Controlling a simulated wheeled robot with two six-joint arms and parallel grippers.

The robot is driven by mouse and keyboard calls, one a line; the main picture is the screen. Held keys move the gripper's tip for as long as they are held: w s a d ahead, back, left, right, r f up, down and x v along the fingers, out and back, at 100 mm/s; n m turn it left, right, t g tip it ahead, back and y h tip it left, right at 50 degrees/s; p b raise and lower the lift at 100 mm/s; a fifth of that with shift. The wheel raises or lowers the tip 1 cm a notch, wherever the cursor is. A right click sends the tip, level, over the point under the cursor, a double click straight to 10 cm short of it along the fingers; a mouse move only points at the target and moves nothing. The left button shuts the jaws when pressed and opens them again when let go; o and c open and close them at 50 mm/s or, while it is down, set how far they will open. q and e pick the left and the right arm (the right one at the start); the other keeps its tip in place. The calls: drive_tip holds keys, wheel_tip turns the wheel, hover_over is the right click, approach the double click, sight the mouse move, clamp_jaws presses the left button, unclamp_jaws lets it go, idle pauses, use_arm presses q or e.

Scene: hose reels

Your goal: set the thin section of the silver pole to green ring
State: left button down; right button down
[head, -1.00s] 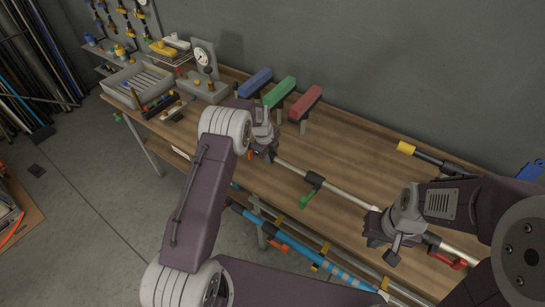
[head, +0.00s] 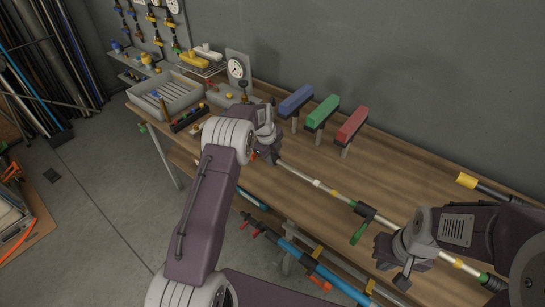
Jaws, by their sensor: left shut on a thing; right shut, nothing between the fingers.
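A thin silver pole (head: 298,173) lies diagonally above the bench. My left gripper (head: 265,154) is shut on its upper left end. A pale ring (head: 317,183) and a yellow ring (head: 335,194) show on the thin section between this gripper and a black clamp (head: 364,211). The clamp's green lever (head: 358,234) hangs down from it. My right gripper (head: 392,267) is shut and empty, just right of the lever. Beyond it the pole carries a yellow band (head: 458,263) and a dark green part (head: 484,277). I cannot make out a green ring on the thin section.
Blue (head: 296,99), green (head: 322,112) and red (head: 352,124) blocks stand on posts at the back of the wooden bench (head: 410,180). A grey tray (head: 168,97) is at its left end. A yellow-tipped black pole (head: 467,180) lies at right. Blue poles (head: 330,277) lie below.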

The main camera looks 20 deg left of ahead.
use_arm(q)
drive_tip(key=c, duration=0.9)
unclamp_jaws()
drive_tip(key=shift+c, duration=0.2)
drive_tip(key=b+v, duration=0.1)
drive_tip(key=v, duration=0.8)
drive_tip(key=shift+b, duration=0.3)
